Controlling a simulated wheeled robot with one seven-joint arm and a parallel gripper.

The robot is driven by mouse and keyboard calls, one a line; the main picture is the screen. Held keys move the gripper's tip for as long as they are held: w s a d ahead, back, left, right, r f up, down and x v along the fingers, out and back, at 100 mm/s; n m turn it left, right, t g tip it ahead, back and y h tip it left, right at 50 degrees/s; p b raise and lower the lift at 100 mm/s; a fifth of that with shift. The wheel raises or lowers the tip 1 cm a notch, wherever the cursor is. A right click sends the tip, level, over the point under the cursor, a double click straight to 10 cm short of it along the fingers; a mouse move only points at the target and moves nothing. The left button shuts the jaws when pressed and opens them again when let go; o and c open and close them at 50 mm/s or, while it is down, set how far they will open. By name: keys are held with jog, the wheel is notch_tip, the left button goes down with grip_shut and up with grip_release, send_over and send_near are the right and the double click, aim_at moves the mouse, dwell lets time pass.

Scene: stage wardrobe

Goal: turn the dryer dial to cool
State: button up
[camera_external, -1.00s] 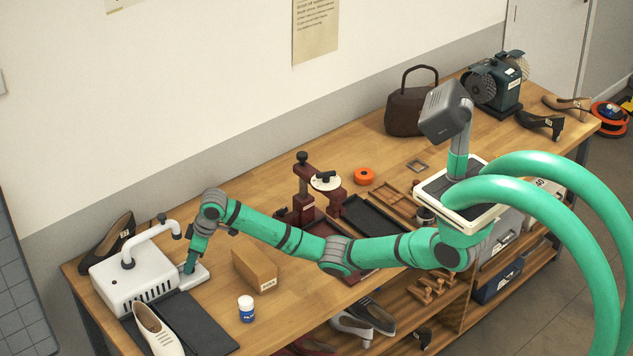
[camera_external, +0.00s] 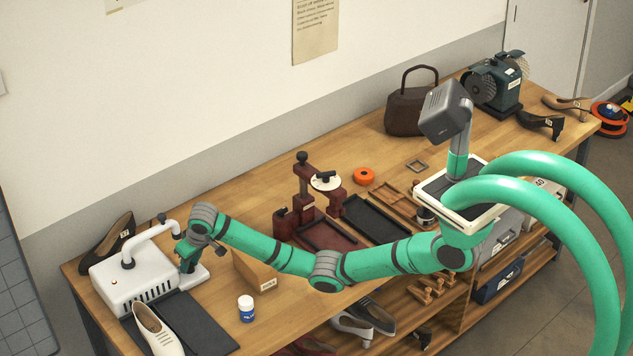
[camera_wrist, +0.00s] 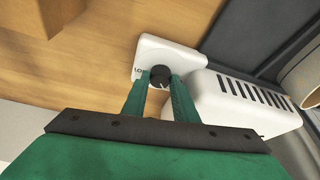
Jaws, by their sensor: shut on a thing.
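The dryer (camera_external: 130,284) is a white box with dark side slots and a white bent tube on top, at the left end of the bench. In the wrist view its slotted body (camera_wrist: 240,105) lies at the right. The dial (camera_wrist: 160,75) is a small black knob on a white panel (camera_wrist: 172,54) beside the body. My gripper (camera_wrist: 161,82) is shut on the dial, one green finger on each side. A label beside the dial is partly readable; the dial's exact setting cannot be told. In the external view my gripper (camera_external: 186,262) hides the dial.
A cardboard box (camera_external: 254,270) and a white-lidded bottle (camera_external: 246,309) stand right of the dryer. A cream shoe (camera_external: 160,330) is on the dark mat (camera_external: 205,330) in front. A dark shoe (camera_external: 112,243) is behind the dryer. The red press (camera_external: 304,200) stands farther right.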

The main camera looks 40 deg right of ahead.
jog(key=shift+a+r+m+h, duration=0.15)
jog(key=shift+m+h, duration=0.35)
jog(key=shift+m, duration=0.8)
jog(key=shift+w, duration=0.1)
jog(key=o, duration=1)
